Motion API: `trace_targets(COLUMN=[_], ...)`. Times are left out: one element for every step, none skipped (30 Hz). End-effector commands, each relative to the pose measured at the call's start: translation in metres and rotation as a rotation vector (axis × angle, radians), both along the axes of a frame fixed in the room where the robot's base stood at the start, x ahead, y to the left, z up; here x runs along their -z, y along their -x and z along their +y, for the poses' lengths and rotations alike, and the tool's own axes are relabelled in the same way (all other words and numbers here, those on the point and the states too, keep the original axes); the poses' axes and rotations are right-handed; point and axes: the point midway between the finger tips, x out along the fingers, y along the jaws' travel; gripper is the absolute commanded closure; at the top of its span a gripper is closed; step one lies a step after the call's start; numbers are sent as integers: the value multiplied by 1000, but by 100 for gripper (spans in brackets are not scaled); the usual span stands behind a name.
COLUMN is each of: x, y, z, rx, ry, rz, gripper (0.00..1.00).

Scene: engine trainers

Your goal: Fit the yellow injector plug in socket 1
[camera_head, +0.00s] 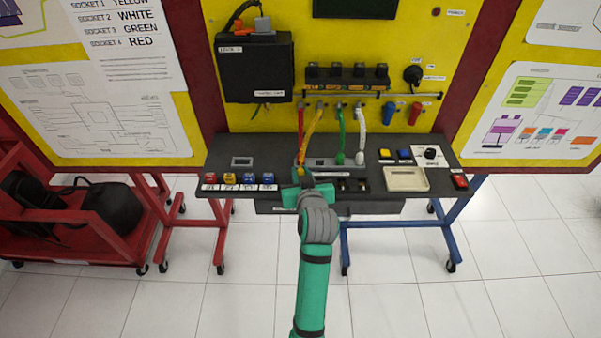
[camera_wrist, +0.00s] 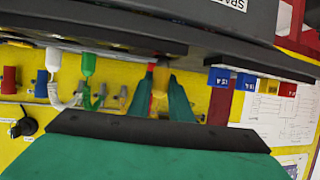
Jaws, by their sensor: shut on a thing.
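My gripper (camera_head: 299,178) is at the front of the dark bench. In the wrist view its green fingers (camera_wrist: 161,98) are shut on the yellow injector plug (camera_wrist: 160,79). In the head view the yellow cable (camera_head: 315,128) runs from the panel down to my gripper, which mostly hides the plug. The red cable (camera_head: 301,122) hangs close beside it. The green plug (camera_head: 340,158) and white plug (camera_head: 360,158) stand at the grey socket strip (camera_head: 350,164). Socket 1 cannot be told apart; my gripper covers the strip's left end. A sheet (camera_head: 128,38) lists socket 1 as yellow.
Coloured buttons (camera_head: 229,178) line the bench's left front. A beige tray (camera_head: 406,179) and a red switch (camera_head: 459,181) are at the right. A black box (camera_head: 255,68) and a row of black parts (camera_head: 347,74) are on the yellow panel behind.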

Motion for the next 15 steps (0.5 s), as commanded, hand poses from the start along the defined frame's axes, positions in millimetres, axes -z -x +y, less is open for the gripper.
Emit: trace_targets(x=[1, 1, 2, 2, 2, 3, 3, 4, 4, 5, 5, 5, 6, 6, 7], y=[0, 0, 0, 0, 0, 0, 0, 0, 0, 0, 0, 0, 0, 0, 0], z=[1, 1, 1, 1, 1, 1, 1, 1, 1, 1, 1, 1, 1, 1, 1], rx=[-1, -1, -1, -1, -1, -1, -1, -1, -1, -1, -1, -1, -1, -1, -1], ry=[0, 0, 0, 0, 1, 1, 1, 1, 1, 1, 0, 0, 0, 0, 1], rz=[0, 0, 0, 0, 0, 0, 0, 0, 0, 0, -1, -1, 0, -1, 0], gripper=[100, 100, 100, 100, 100, 100, 100, 100, 100, 100, 100, 100, 100, 100, 100])
